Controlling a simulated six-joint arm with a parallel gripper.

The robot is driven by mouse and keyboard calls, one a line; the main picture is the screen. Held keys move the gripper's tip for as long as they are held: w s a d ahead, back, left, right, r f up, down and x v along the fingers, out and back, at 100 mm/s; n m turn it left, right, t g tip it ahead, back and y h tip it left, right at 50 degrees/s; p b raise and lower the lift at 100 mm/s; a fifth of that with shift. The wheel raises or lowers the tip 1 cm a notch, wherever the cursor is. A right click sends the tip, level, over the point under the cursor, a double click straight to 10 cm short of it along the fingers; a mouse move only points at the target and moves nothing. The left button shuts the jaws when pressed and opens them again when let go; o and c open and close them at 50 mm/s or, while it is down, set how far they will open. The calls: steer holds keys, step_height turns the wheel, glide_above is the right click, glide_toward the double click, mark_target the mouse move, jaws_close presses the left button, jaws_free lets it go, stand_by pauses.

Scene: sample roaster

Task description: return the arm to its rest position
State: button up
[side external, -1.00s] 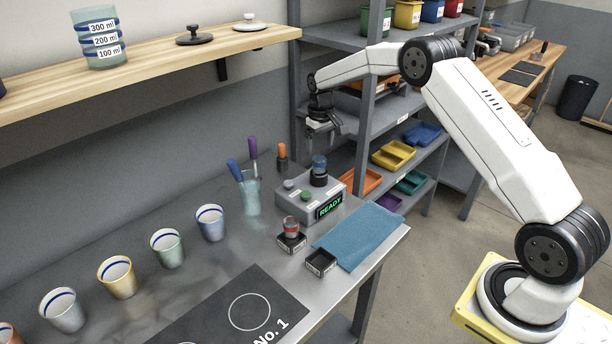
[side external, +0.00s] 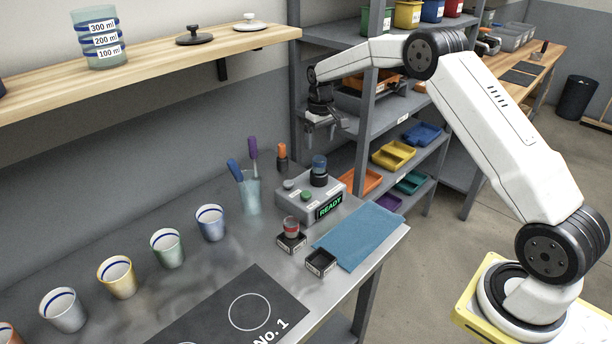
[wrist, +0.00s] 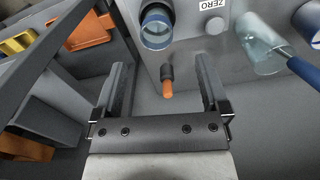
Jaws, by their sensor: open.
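My gripper (side external: 321,130) is open and empty in the side external view. It hangs in the air above the back of the grey control box (side external: 310,197), whose display reads READY. In the wrist view my gripper (wrist: 163,90) shows two parted jaws. An orange-tipped tool (wrist: 168,88) appears between them, but it stands below on the worktop; it also shows in the side external view (side external: 282,152). A blue-topped glass vessel (wrist: 157,27) sits on the box, and shows in the side external view as well (side external: 319,165).
Shelving (side external: 362,150) with coloured bins stands close behind my gripper. A wooden wall shelf (side external: 150,75) is at the upper left. Several cups, such as the green one (side external: 167,248), line the metal worktop. A blue cloth (side external: 358,235) lies at its right edge.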

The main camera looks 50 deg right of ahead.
steer(key=s+a+t, duration=0.1)
steer(key=s+a, duration=0.4)
steer(key=s, duration=0.4)
steer(key=s+a+r+n, duration=0.1)
steer(key=s+a, duration=0.4)
steer(key=s, duration=0.5)
steer(key=s+a+t, duration=0.1)
steer(key=s+a, duration=0.5)
steer(key=s, duration=0.3)
steer(key=shift+s+r+t, duration=0.25)
steer(key=shift+s+t, duration=0.05)
